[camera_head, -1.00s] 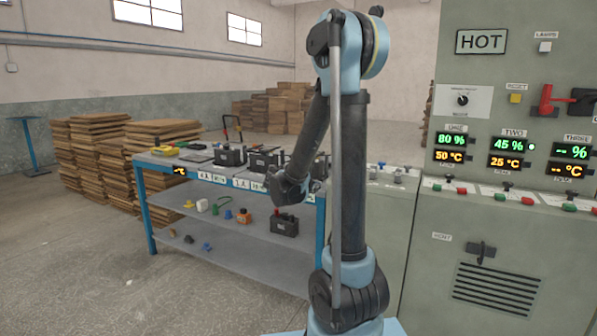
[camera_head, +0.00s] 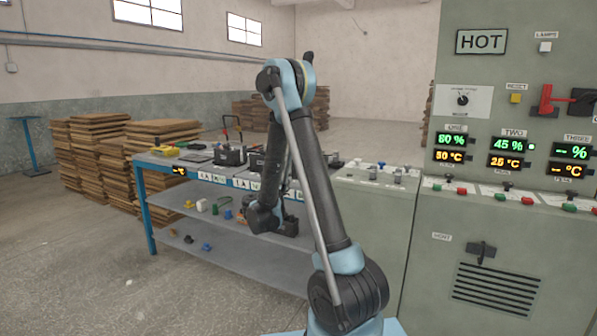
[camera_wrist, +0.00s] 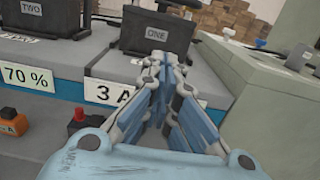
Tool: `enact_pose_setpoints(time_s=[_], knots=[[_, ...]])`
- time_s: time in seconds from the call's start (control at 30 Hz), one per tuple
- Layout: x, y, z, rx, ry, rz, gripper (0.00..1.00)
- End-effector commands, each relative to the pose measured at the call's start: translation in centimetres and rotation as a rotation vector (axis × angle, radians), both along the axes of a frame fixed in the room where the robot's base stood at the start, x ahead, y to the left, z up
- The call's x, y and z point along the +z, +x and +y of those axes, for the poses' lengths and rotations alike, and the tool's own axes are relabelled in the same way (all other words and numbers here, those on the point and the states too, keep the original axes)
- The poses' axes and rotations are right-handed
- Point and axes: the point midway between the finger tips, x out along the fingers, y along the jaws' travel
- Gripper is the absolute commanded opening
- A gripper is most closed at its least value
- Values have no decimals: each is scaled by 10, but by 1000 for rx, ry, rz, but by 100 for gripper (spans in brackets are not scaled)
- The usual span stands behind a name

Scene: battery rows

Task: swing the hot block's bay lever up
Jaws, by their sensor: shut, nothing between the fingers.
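A grey-green cabinet (camera_head: 520,120) under a HOT sign (camera_head: 481,41) fills the right of the head view. Its displays for ONE, TWO and THREE read 80 % and 50 °C, 45 % and 25 °C, and dashes. A red lever handle (camera_head: 546,99) is at upper right. Black handles (camera_head: 507,186) sit on the ledge below the displays; I cannot tell which is the bay lever. In the wrist view my gripper (camera_wrist: 165,65) is shut and empty, in front of a black block marked ONE (camera_wrist: 157,33); touching or apart is unclear. The head view does not show the fingers clearly.
A blue-framed bench (camera_head: 150,205) holds black blocks on top and small items on its lower shelf. A block marked TWO (camera_wrist: 38,17) is at left in the wrist view. A low console (camera_head: 375,185) stands between bench and cabinet. Floor at left is open.

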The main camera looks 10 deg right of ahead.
Motion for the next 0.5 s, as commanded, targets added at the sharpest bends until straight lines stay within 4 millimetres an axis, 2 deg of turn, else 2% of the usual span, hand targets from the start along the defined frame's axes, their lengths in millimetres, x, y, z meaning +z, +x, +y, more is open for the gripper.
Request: enact_pose_setpoints(time_s=[0.27, 0.5], knots=[[0, 3, -3, -2, 2, 0, 0], [2, 29, -22, -4, 2, 0, 0]])
